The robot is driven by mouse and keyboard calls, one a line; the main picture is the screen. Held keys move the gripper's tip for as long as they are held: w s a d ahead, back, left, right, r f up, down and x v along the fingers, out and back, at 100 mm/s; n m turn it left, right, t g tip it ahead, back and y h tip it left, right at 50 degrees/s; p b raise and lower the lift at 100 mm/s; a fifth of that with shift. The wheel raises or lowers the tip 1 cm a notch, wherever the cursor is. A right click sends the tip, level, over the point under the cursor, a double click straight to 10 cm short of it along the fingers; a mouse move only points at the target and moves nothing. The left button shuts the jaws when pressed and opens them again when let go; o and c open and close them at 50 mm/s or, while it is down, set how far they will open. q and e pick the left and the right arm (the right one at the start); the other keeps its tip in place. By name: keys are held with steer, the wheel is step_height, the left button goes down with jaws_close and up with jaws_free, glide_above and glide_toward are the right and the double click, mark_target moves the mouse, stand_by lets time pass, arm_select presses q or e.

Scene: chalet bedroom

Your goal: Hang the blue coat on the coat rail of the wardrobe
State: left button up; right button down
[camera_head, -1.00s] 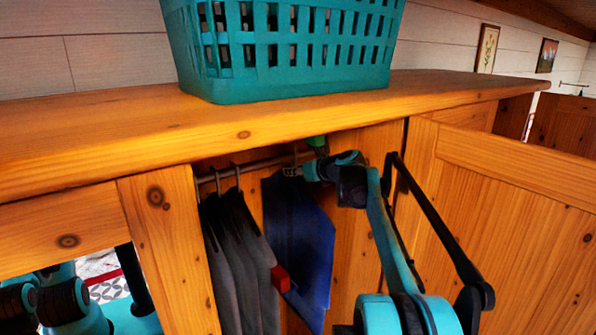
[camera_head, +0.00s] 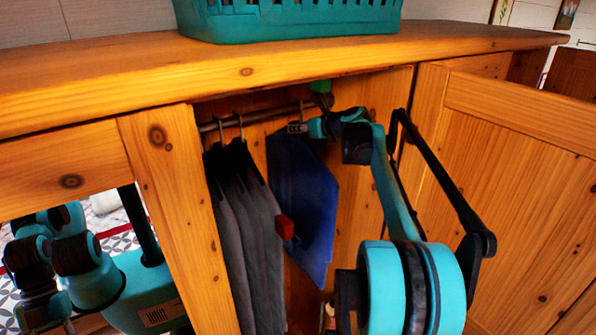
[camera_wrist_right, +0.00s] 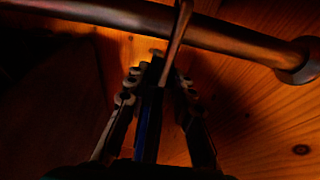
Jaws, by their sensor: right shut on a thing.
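The blue coat (camera_head: 312,205) hangs upright inside the open wardrobe (camera_head: 168,190), right of the grey garments. My right gripper (camera_head: 296,128) is shut at the top of the coat, just under the coat rail (camera_head: 262,115). In the right wrist view, the fingers (camera_wrist_right: 155,75) close around the hanger's neck, with a strip of blue coat (camera_wrist_right: 147,130) between them. The hanger hook (camera_wrist_right: 180,30) crosses the rail (camera_wrist_right: 225,38) there. Its tip is out of frame, so I cannot tell whether it rests on the rail. My left gripper is not directly in view.
Several grey garments (camera_head: 245,230) hang at the rail's left. A red block (camera_head: 284,227) shows at the blue coat's edge. A teal basket (camera_head: 290,20) stands on the wardrobe top. The open door (camera_head: 520,190) is at right. A mirror panel at left reflects my body.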

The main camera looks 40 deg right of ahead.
steer(key=shift+a, duration=0.1)
stand_by(0.3)
steer(key=shift+a, duration=0.3)
steer(key=c, duration=1.2)
jaws_free()
steer(key=shift+s, duration=0.1)
steer(key=v, duration=1.2)
